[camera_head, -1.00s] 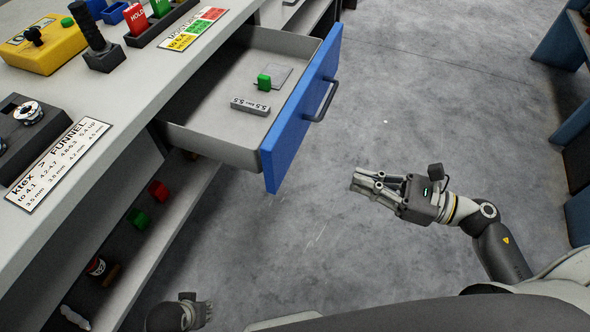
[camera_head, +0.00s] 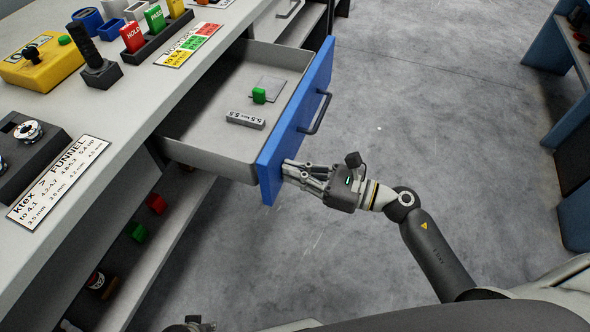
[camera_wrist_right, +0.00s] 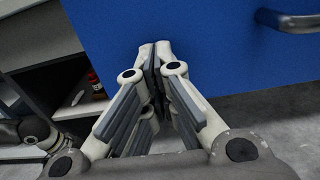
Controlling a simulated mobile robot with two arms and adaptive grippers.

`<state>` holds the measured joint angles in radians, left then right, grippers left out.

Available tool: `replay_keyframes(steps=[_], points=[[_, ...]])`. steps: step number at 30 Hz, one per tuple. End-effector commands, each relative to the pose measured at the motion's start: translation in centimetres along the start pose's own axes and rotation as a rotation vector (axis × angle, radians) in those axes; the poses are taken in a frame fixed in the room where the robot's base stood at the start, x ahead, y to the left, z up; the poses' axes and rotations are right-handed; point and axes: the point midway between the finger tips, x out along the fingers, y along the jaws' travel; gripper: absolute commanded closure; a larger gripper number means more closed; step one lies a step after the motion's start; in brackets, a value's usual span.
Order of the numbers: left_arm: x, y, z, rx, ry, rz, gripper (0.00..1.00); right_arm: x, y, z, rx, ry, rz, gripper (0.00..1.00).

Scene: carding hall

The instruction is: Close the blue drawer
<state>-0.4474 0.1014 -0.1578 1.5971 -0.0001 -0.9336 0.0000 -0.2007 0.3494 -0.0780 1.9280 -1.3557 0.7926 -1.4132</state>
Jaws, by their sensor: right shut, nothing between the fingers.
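The blue drawer (camera_head: 298,122) stands pulled out from the workbench, its grey tray showing. Its dark bar handle (camera_head: 316,112) is on the outer face. My right gripper (camera_head: 287,172) is shut and empty, its fingertips at the near lower end of the blue front, below and to the side of the handle. In the right wrist view the closed fingertips (camera_wrist_right: 153,50) are against or very close to the blue front (camera_wrist_right: 190,35); I cannot tell if they touch. My left gripper (camera_head: 192,325) barely shows at the bottom edge, and its fingers cannot be made out.
In the drawer lie a grey block marked 5.5 (camera_head: 245,120), a green piece (camera_head: 259,95) and a flat grey plate (camera_head: 271,87). The bench top (camera_head: 125,110) carries signs, a yellow box and several holders. Open floor (camera_head: 430,120) lies right of the drawer.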

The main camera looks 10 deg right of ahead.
Motion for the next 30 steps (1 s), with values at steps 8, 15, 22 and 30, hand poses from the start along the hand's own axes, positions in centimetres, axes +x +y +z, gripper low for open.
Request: replay_keyframes(steps=[8, 15, 22, 30], points=[[0.0, 0.0, 0.0, 0.000, 0.000, 0.000, 0.68, 0.0, 0.0, 0.0, 0.000, -0.001, 0.000, 1.00], [0.0, 0.0, 0.0, 0.000, 0.000, 0.000, 0.68, 1.9, 0.0, 0.1, -0.002, -0.003, 0.001, 1.00], [0.1, 0.0, 0.1, 0.000, 0.001, 0.000, 0.68, 6.8, 0.0, 0.2, -0.004, -0.005, 0.002, 1.00], [0.5, 0.0, 0.7, 0.000, -0.016, 0.000, 0.68, 14.3, 0.0, 0.1, -0.003, -0.003, 0.002, 1.00]])
